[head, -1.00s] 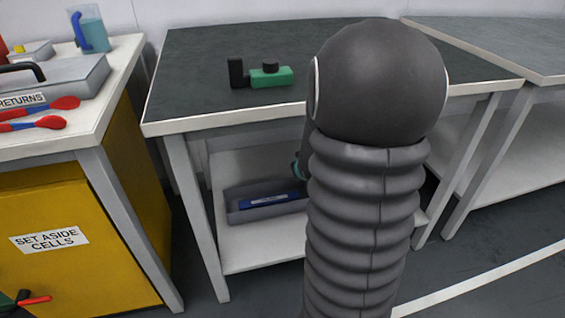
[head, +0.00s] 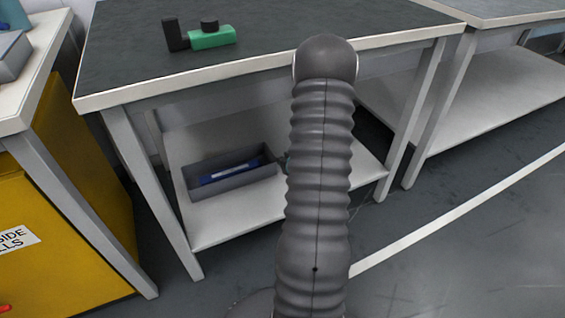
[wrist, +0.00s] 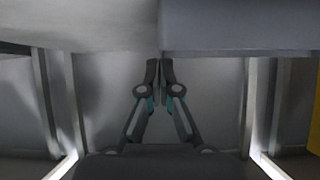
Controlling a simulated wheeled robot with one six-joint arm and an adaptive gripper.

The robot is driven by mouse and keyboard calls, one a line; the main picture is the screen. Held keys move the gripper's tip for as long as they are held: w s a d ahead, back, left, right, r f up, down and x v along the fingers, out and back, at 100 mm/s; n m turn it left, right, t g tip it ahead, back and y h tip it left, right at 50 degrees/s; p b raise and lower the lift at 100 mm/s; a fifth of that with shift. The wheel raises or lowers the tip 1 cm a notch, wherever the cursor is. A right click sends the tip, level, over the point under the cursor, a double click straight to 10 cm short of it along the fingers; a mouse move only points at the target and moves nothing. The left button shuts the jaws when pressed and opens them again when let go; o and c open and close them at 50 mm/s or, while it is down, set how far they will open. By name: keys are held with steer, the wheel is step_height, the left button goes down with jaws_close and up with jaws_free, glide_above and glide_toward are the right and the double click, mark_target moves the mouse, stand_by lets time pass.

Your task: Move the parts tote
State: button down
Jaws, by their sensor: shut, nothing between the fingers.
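The parts tote (head: 248,180) is a grey open box on the lower shelf of the dark-topped bench. A blue pouch-like part (head: 230,172) with a pale label lies in it. In the wrist view, a grey wall that looks like the tote's (wrist: 245,28) fills the top right. My gripper (wrist: 162,68) is shut and empty, its fingertips together near that wall's edge; I cannot tell whether they touch it. In the head view my arm hides most of the gripper, and only a small dark and teal bit shows by the tote's right end.
The lower shelf (head: 235,218) is clear in front of the tote. The bench top (head: 270,30) above holds a green and black item (head: 210,38). Bench legs (head: 150,190) flank the shelf. A yellow cabinet (head: 95,190) stands left; another bench (head: 480,95) stands right.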

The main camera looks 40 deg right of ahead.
steer(key=w, duration=0.3)
steer(key=w+d, duration=0.1)
steer(key=w, duration=0.2)
steer(key=w+d, duration=0.1)
steer(key=w, duration=0.1)
steer(key=shift+w+d, duration=0.25)
steer(key=shift+w, duration=0.15)
steer(key=shift+s+f, duration=0.15)
steer(key=shift+f, duration=0.4)
steer(key=shift+f+b, duration=0.2)
steer(key=shift+b, duration=0.15)
steer(key=shift+f, duration=0.1)
